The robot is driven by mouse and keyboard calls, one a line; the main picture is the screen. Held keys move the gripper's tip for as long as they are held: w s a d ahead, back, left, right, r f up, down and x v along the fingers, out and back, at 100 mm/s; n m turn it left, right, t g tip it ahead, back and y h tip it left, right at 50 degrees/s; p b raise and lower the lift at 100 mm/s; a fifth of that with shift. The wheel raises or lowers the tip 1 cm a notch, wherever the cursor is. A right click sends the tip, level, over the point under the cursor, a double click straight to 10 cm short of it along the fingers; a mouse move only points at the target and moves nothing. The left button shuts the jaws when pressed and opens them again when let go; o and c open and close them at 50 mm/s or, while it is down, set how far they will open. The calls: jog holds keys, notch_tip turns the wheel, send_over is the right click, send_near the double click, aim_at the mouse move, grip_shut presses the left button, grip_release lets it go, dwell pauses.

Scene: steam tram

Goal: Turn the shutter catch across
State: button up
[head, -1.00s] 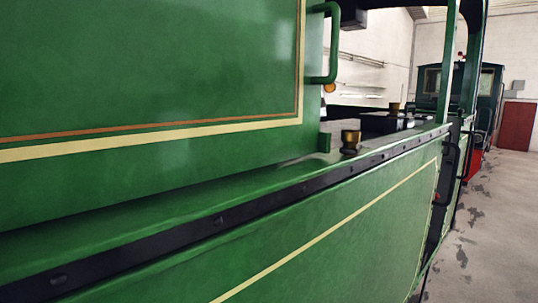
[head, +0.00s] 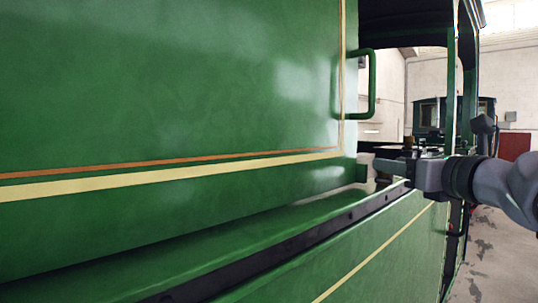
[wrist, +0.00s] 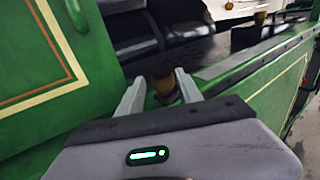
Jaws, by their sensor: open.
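My gripper (head: 378,163) reaches in from the right in the head view, beside the lower right corner of the green shutter panel (head: 200,80). In the wrist view my gripper (wrist: 159,76) is open, its two grey fingers apart. A dark brass, cup-like fitting (wrist: 163,85) shows between and beyond the fingers, on the green ledge; I cannot tell whether they touch it. I cannot tell which part is the shutter catch.
A green handle (head: 371,85) stands out from the panel's right edge. The ledge with its dark riveted strip (head: 290,245) runs below the panel. Another brass fitting (wrist: 260,17) stands farther along. Open floor (head: 490,240) lies to the right.

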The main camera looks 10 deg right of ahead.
jog(key=w, duration=0.2)
jog(key=shift+w+d, duration=0.1)
jog(key=shift+w, duration=0.55)
jog(key=shift+w+a, duration=0.15)
jog(key=shift+a, duration=0.25)
jog(key=shift+d, duration=0.15)
jog(key=shift+c, duration=0.2)
grip_shut()
jog(key=shift+p, duration=0.3)
